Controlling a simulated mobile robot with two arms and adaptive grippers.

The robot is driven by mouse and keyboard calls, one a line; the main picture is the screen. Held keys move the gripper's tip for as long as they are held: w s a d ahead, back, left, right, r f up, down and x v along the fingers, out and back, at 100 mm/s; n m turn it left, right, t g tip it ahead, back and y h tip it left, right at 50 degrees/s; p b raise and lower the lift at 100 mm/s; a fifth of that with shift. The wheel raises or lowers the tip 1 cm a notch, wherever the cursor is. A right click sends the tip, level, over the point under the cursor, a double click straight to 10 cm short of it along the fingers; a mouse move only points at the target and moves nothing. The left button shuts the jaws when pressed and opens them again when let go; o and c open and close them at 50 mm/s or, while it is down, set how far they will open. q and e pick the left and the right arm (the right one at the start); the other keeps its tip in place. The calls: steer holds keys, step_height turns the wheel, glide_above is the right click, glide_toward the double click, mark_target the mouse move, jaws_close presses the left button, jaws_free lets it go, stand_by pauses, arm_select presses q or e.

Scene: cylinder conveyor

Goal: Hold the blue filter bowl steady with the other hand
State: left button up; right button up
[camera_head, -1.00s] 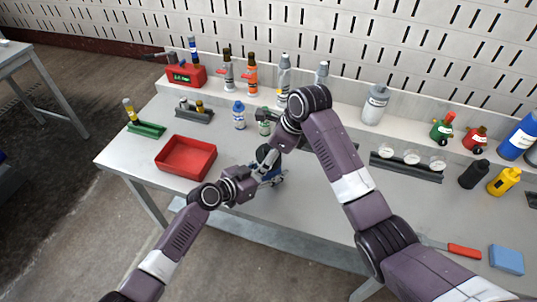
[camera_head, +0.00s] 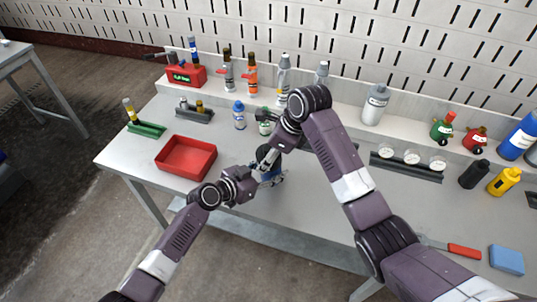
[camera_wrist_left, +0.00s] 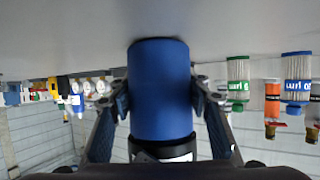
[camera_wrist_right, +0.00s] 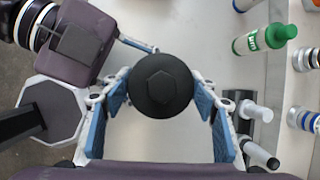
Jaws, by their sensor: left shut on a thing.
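The blue filter bowl (camera_wrist_left: 160,92) fills the middle of the left wrist view, with a black collar (camera_wrist_left: 162,148) at its lower end in that picture. In the head view the bowl (camera_head: 270,177) shows small and partly covered. My left gripper (camera_wrist_left: 158,100) is shut on the bowl, one finger on each side. In the right wrist view a round black cap (camera_wrist_right: 161,85) with a hexagonal top sits between the fingers of my right gripper (camera_wrist_right: 162,80). The right fingers are spread around the cap and look open. Any contact there is hard to see.
An empty red tray (camera_head: 186,157) stands left of the bowl. A green-capped bottle (camera_wrist_right: 265,40) and a blue-capped bottle (camera_head: 239,115) stand behind. Several bottles line the rear shelf. A black rack (camera_head: 408,168) stands to the right. The bench front near the bowl is clear.

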steer(key=shift+o, duration=1)
steer(key=shift+r, duration=0.15)
steer(key=shift+s+a+r, duration=0.1)
steer(key=shift+r, duration=1)
steer(key=shift+f, duration=1.25)
steer(key=shift+c, duration=0.3)
